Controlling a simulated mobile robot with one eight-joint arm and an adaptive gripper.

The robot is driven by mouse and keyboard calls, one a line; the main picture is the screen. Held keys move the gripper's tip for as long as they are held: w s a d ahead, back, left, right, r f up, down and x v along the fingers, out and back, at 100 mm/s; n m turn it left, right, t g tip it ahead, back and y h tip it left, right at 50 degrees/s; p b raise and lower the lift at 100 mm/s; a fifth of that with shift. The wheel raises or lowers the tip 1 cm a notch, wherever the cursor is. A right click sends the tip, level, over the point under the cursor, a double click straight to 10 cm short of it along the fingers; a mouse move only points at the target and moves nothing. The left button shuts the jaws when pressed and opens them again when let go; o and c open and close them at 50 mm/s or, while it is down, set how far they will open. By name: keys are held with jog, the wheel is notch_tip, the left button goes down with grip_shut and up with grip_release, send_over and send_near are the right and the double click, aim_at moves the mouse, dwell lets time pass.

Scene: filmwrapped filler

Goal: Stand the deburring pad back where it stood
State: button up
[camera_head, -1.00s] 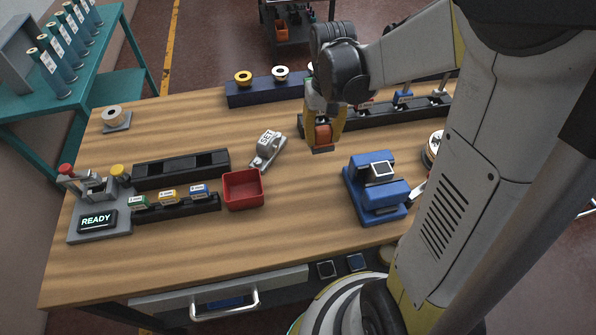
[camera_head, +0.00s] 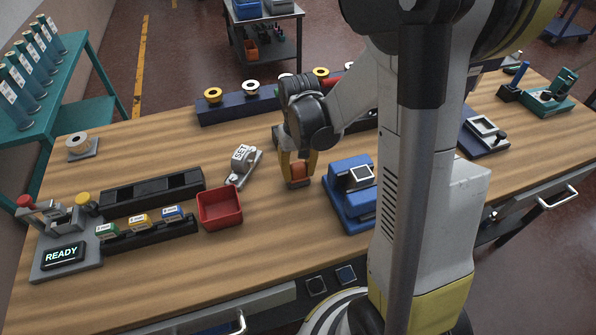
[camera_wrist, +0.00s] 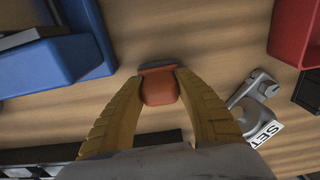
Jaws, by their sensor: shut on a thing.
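The deburring pad is an orange-red block with a dark grey edge. It shows in the wrist view (camera_wrist: 159,87) and between my fingers in the head view (camera_head: 299,174). My gripper (camera_head: 298,172) is shut on the pad, with a yellow finger on each side, also seen in the wrist view (camera_wrist: 160,92). The dark edge points down toward the wooden table. The pad is low over bare wood; I cannot tell whether it touches. My fingers hide part of its sides.
A blue device (camera_head: 347,197) stands close right of my gripper. A grey clamp labelled SET (camera_head: 242,160) and a red bin (camera_head: 220,208) are to the left. A black rack (camera_head: 152,194) and a row of small coloured boxes (camera_head: 139,221) lie farther left. Bare wood surrounds the pad.

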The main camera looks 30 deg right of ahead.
aim_at(298, 165)
jog(key=o, duration=1.1)
jog(key=shift+f, duration=0.1)
jog(key=shift+c, duration=0.2)
notch_tip(298, 165, up, 12)
jog(key=p, duration=0.4)
jog(key=s+a+r+n+t, duration=0.2)
jog(key=s+a+r+t, duration=0.5)
jog(key=s+a+r, duration=0.2)
jog(key=shift+s+a, duration=0.15)
jog(key=shift+s, duration=0.3)
